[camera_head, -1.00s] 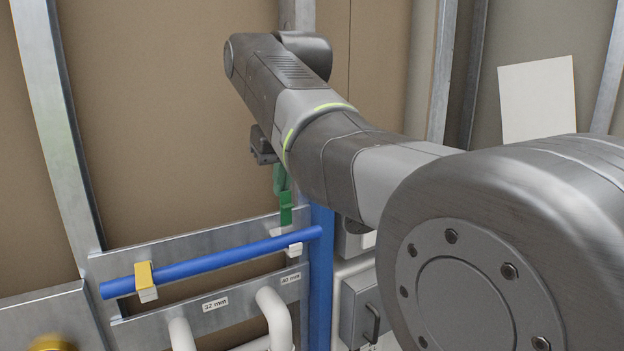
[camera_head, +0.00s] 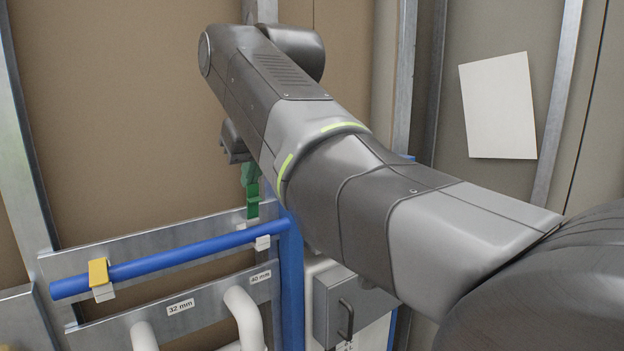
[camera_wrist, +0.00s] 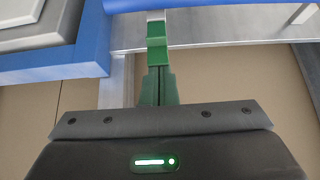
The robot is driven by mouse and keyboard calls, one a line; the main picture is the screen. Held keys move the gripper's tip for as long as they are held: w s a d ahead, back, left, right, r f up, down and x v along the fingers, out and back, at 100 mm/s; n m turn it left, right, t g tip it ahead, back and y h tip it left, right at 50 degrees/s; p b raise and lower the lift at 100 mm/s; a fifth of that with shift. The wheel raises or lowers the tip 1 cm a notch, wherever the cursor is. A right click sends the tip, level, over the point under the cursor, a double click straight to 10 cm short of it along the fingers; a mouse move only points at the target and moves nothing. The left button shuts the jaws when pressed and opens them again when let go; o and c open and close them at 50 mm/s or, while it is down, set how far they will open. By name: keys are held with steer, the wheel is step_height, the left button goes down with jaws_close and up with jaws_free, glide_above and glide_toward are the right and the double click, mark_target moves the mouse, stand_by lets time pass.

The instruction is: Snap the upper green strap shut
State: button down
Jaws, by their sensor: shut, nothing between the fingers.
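The green strap (camera_head: 253,208) stands up, unfastened, from a pale mount at the right end of the horizontal blue pipe (camera_head: 165,262). In the wrist view the strap (camera_wrist: 157,44) runs from a white piece at the top edge, beside the pipe (camera_wrist: 60,11), down to my fingertips. My gripper (camera_head: 251,187) is at the strap's free end, its dark green fingers shut side by side with nothing between them. In the wrist view the fingertips (camera_wrist: 158,72) overlap the strap's near end; I cannot tell whether they touch it.
A yellow strap (camera_head: 99,273) wraps the blue pipe at left. Below are metal rails, white pipe ends (camera_head: 245,315) and a grey box (camera_head: 340,307). My arm hides much of the middle. Brown wall (camera_head: 130,130) lies behind.

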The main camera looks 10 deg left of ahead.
steer(key=shift+s+d+f+b, duration=0.3)
steer(key=shift+f+b, duration=0.2)
steer(key=shift+b, duration=0.7)
steer(key=y+b, duration=0.1)
steer(key=b, duration=0.1)
steer(key=s+d+t+y+b, duration=0.1)
steer(key=b, duration=0.1)
steer(key=shift+d+f+t, duration=0.25)
steer(key=shift+f+t, duration=0.05)
steer(key=y+b, duration=0.1)
steer(key=b, duration=0.1)
steer(key=s+d+f+t+y+b, duration=0.1)
steer(key=b, duration=0.2)
steer(key=t+b, duration=0.1)
steer(key=b, duration=0.1)
steer(key=shift+s+d+f+y+b, duration=0.2)
steer(key=shift+d+f+y+b, duration=0.1)
steer(key=shift+y, duration=0.1)
steer(key=t+y+b, duration=0.5)
steer(key=y+b, duration=0.1)
steer(key=b, duration=1.2)
glide_toward(253, 196)
steer(key=w+a+f, duration=0.1)
steer(key=a, duration=0.1)
steer(key=shift+w+f, duration=0.1)
steer(key=shift+w, duration=0.15)
steer(key=shift+f+b, duration=0.2)
steer(key=shift+b, duration=0.3)
